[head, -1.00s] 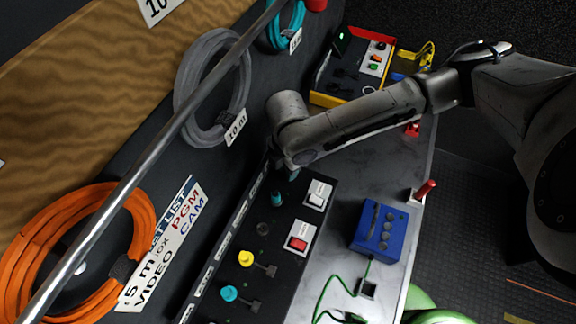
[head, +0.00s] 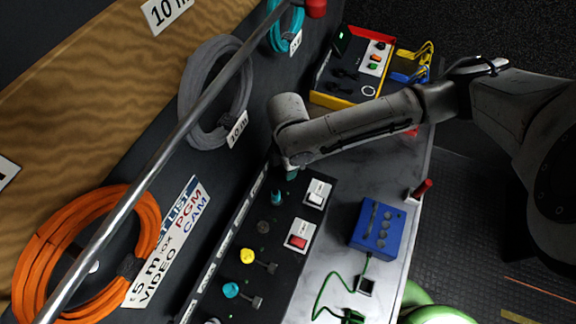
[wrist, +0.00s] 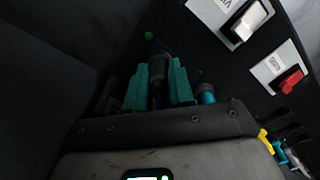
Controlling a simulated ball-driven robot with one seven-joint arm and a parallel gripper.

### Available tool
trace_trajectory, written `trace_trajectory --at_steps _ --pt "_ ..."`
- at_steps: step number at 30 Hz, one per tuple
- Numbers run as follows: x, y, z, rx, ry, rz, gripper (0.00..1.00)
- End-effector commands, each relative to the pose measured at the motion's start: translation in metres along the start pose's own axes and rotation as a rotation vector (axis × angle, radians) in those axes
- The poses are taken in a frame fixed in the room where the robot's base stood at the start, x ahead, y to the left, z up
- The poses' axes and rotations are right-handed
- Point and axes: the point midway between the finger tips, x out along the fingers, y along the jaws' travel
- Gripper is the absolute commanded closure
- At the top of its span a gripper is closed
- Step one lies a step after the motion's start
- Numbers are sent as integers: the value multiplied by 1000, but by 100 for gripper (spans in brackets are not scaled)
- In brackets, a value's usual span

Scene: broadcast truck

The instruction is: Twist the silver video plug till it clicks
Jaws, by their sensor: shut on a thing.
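My gripper (wrist: 158,84) has teal fingers and is shut on a dark, greyish cylindrical plug (wrist: 158,66) at the panel; in shadow, its silver colour is hard to make out. The fingers lie on either side of the plug. In the head view my gripper (head: 292,174) is at the upper end of the black connector panel (head: 262,207), mostly hidden under my wrist, and the held plug cannot be seen. Whether the plug is fully seated or turned is not visible. A small green light (wrist: 148,36) glows just beyond the plug.
A teal plug (wrist: 207,96) sits close beside my gripper. A white switch (head: 317,193) and a red switch (head: 299,236) stand on the panel. A yellow plug (head: 247,256) is further down. A metal rail (head: 150,175) crosses the view. A blue box (head: 379,228) stands on the counter.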

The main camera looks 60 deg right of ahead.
Motion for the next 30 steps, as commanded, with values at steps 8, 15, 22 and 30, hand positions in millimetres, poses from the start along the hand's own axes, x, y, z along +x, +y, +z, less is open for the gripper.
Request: trace_trajectory --at_steps 8,15,22,30 --pt "-1 0 0 97 1 -2 99" --pt "1 0 0 282 1 -2 99" --pt "1 0 0 295 -1 -1 99" --pt "1 0 0 364 0 0 67"
